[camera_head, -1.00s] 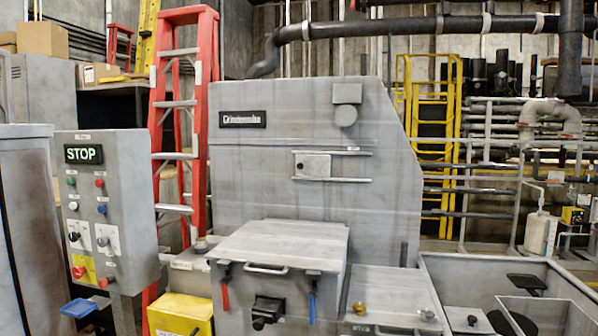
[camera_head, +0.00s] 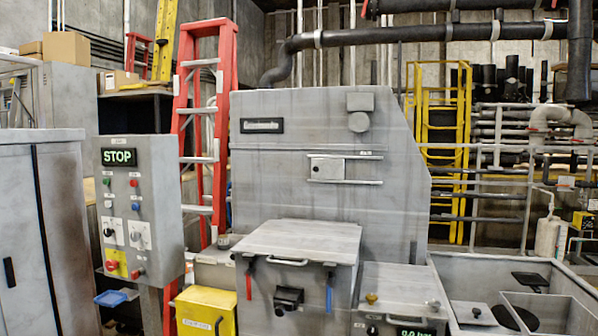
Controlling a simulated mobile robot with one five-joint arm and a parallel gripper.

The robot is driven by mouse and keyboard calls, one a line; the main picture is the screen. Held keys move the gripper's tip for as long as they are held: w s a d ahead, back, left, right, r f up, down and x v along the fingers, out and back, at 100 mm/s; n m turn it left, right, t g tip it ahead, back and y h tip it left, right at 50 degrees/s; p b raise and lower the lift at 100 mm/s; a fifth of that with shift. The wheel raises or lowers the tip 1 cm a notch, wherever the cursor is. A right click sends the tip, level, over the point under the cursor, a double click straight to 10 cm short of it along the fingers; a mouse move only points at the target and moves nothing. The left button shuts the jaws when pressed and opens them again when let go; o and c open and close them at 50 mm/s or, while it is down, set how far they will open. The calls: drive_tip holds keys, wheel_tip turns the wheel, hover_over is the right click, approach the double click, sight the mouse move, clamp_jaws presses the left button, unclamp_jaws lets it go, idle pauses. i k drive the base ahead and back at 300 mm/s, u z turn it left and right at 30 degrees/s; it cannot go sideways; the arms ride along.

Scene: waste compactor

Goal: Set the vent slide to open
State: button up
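The vent slide (camera_head: 327,168) is a small grey plate with a dark knob at its left, set between two horizontal rails on the upper front of the grey compactor (camera_head: 280,195). The plate sits at the left end of the rails, with bare panel between the rails to its right. A small label above the rails is too small to read. My gripper is not in view.
A control panel (camera_head: 140,205) reading STOP stands left, beside a grey cabinet (camera_head: 40,235). A hopper lid (camera_head: 300,240) juts out below the slide. A yellow box (camera_head: 205,312), a low unit (camera_head: 400,285) and an open bin (camera_head: 520,270) line the front.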

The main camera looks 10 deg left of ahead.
sight(320, 169)
drive_tip(key=u, duration=0.6)
drive_tip(key=i, duration=1.05)
drive_tip(key=u, duration=1)
drive_tip(key=i, duration=0.9)
drive_tip(key=z, duration=0.05)
drive_tip(key=k, duration=0.7)
drive_tip(key=u, duration=0.25)
drive_tip(key=i, duration=0.7)
drive_tip(key=z, duration=0.1)
